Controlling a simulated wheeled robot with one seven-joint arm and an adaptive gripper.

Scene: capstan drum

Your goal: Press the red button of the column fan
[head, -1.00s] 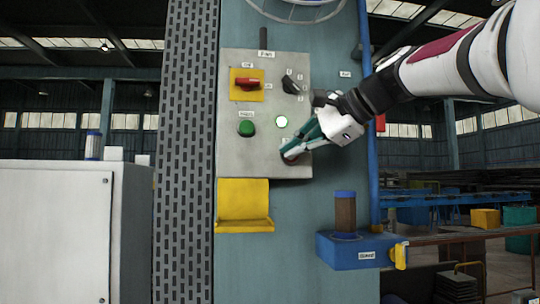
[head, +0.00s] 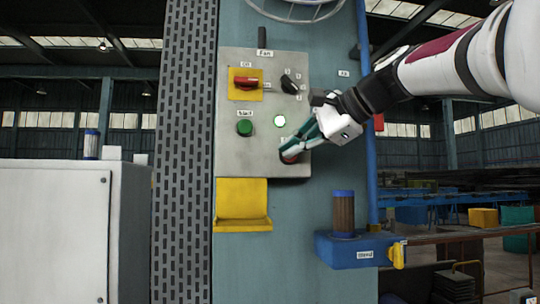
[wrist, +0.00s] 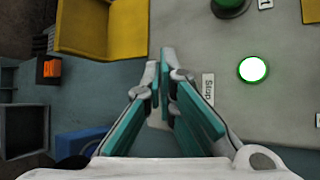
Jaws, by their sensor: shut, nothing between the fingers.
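The fan's grey control panel (head: 236,158) is on the blue-grey column (head: 300,230). The red button (head: 289,159) is at the panel's lower right, with only a dark red edge showing beneath my fingertips. My gripper (head: 292,150) is shut and empty, its tips right at the button. I cannot tell whether they touch or press it. In the wrist view my gripper (wrist: 162,62) points at the panel beside the "Stop" label (wrist: 208,88), and the fingers hide the button. The lamp (head: 280,120) above is lit white-green.
A green start button (head: 245,128), a red switch on a yellow plate (head: 247,83) and a black selector (head: 290,84) share the panel. A yellow tray (head: 242,205) is below. A blue bracket (head: 350,250) with a brown cylinder (head: 343,215) stands lower right.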

